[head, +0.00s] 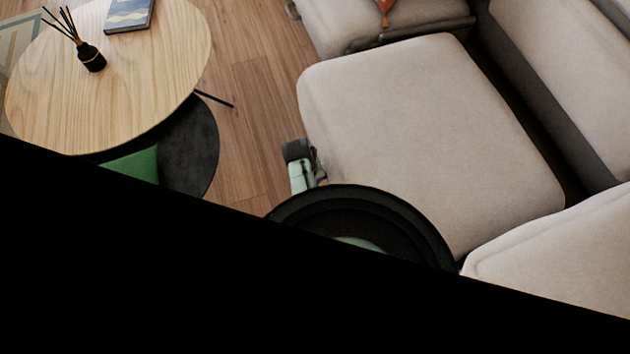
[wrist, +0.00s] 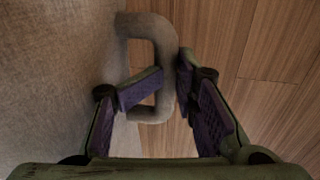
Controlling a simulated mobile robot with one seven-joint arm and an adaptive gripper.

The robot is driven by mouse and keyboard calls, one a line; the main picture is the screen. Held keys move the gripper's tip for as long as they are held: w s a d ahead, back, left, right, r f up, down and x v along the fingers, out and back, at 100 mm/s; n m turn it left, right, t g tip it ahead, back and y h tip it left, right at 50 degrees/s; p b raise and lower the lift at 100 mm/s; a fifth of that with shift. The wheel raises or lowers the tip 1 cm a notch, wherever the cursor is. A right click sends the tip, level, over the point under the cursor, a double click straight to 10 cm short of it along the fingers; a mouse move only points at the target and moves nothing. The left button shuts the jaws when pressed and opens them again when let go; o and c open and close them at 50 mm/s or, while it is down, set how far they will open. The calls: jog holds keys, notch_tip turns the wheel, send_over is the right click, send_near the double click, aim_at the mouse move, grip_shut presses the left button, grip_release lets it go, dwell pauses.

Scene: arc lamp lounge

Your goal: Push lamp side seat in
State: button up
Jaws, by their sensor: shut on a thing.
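The beige seat (head: 430,130) fills the middle of the head view, with a dark gap between it and the backrest (head: 560,75). In the wrist view its fabric front (wrist: 55,90) is on the left, with a beige loop handle (wrist: 148,24) standing out from it. My gripper (wrist: 170,84) is shut on the handle's outer bar, one finger through the loop and the other outside it. In the head view my gripper (head: 303,170) is at the seat's left edge, partly hidden by my arm. The handle is not visible there. No lamp is in view.
A round wooden table (head: 120,75) at left holds a reed diffuser (head: 91,57) and a book (head: 128,14). A dark lower round top (head: 195,150) is beneath it. Bare wood floor (head: 250,100) lies between table and seat. Another seat (head: 345,22) is at the top.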

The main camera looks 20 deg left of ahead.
jog(key=shift+d, duration=0.1)
grip_shut()
jog(key=w+d, duration=0.3)
jog(key=d, duration=0.1)
jog(key=w+d, duration=0.3)
jog(key=d, duration=0.2)
jog(key=w+d, duration=0.3)
jog(key=d, duration=0.1)
jog(key=shift+d, duration=0.15)
jog(key=o, duration=0.8)
grip_release()
jog(key=shift+o, duration=0.2)
notch_tip(320, 180, up, 12)
jog(key=s+a, duration=0.1)
jog(key=a, duration=0.1)
jog(key=shift+s+f, duration=0.15)
